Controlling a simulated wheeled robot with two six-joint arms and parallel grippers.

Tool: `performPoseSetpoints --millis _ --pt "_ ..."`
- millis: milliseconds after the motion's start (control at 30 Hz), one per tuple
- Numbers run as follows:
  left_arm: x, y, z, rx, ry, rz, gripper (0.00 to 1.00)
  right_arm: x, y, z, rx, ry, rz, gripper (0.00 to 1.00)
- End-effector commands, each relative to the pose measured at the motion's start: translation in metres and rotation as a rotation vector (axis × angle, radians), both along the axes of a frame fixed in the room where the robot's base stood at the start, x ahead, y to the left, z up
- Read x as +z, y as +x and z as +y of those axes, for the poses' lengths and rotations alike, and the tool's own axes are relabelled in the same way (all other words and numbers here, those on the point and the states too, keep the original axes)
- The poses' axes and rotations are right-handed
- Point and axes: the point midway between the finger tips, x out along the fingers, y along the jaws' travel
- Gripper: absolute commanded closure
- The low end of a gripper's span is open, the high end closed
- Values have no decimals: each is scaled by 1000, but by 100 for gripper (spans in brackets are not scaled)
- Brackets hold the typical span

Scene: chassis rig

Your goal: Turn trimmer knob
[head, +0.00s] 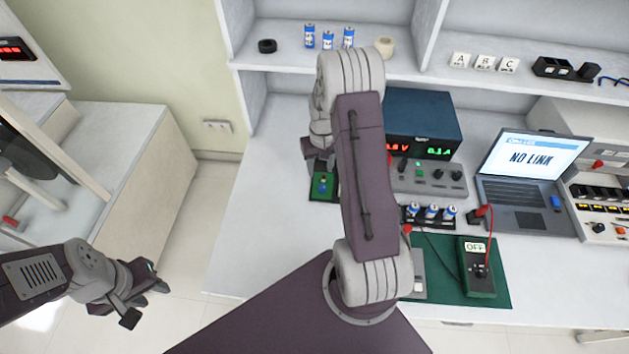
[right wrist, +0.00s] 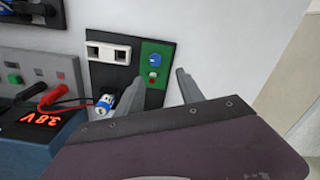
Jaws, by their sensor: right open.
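The trimmer appears to be the small blue part (right wrist: 154,59) on a green board (right wrist: 147,82) set in a black plate. A small red part sits just below it. The board also shows in the head view (head: 317,188), partly covered by my right arm. My right gripper (right wrist: 159,79) is open, with its fingertips apart and the board lying between and beyond them. I see no contact with the blue part. In the head view the right fingers are mostly hidden by the arm. My left gripper (head: 143,299) hangs empty and open over the floor, left of the bench.
A battery holder (head: 428,219), laptop (head: 531,168) and multimeter (head: 477,266) with leads lie to the right. A shelf (head: 280,57) runs above. The bench left of the board is clear.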

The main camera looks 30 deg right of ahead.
Motion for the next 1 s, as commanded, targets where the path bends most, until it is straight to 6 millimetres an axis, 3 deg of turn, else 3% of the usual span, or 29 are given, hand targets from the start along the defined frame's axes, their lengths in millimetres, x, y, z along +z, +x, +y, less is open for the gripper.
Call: performPoseSetpoints --millis 233,500,667,1000 --pt "1 0 0 0 0 0 64 -10 -8 -7 -26 7 14 55" --pt "5 0 0 0 0 0 64 -64 -9 -6 -24 7 16 55" --pt "6 0 0 0 0 0 64 -87 -8 -5 -24 5 13 55" --pt "6 0 0 0 0 0 64 -94 -7 -6 -24 5 11 55"
